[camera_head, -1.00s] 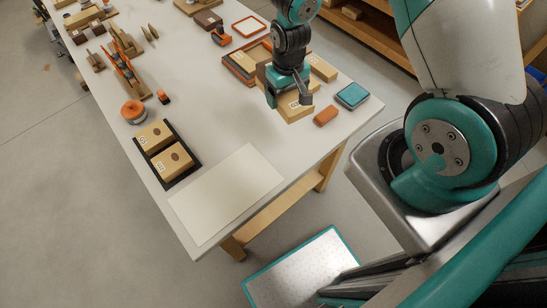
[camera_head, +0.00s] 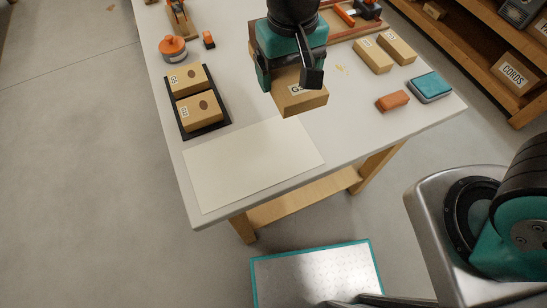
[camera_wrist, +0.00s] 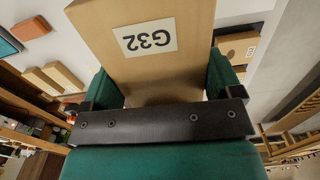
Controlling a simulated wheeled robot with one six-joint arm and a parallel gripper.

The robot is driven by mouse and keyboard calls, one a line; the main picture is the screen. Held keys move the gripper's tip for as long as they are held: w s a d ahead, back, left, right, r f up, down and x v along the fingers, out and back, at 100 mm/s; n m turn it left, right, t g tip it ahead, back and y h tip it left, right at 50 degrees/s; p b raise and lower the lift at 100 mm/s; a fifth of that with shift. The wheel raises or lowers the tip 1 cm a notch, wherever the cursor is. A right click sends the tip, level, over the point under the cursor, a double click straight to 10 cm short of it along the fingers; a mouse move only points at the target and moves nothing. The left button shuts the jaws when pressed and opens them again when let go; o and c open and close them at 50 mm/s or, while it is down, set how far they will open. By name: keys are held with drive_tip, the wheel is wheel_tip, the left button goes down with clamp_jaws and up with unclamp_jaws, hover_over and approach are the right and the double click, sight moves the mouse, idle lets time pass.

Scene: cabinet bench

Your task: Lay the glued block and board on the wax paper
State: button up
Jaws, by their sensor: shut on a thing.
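The block is held above the bench, behind the far right part of the wax paper in the head view. The wax paper (camera_head: 250,165) is a bare cream sheet lying flat near the bench's front edge. Whether a board is joined to the block cannot be told, as the gripper hides much of it.
An orange block (camera_head: 393,101), a teal-topped box (camera_head: 430,87) and two wooden blocks (camera_head: 373,57) are on the right. An orange-topped round container (camera_head: 173,48) stands at the far left.

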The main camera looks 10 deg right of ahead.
sight(276, 85)
drive_tip(key=shift+s+a+r+b, duration=0.1)
drive_tip(key=shift+s+a+b, duration=0.5)
drive_tip(key=shift+s+a, duration=0.75)
drive_tip(key=shift+s, duration=0.15)
wheel_tip(276, 85, down, 20)
drive_tip(key=shift+r, duration=0.2)
drive_tip(key=shift+f+b, duration=0.15)
drive_tip(key=shift+b, duration=0.2)
drive_tip(key=o, duration=0.8)
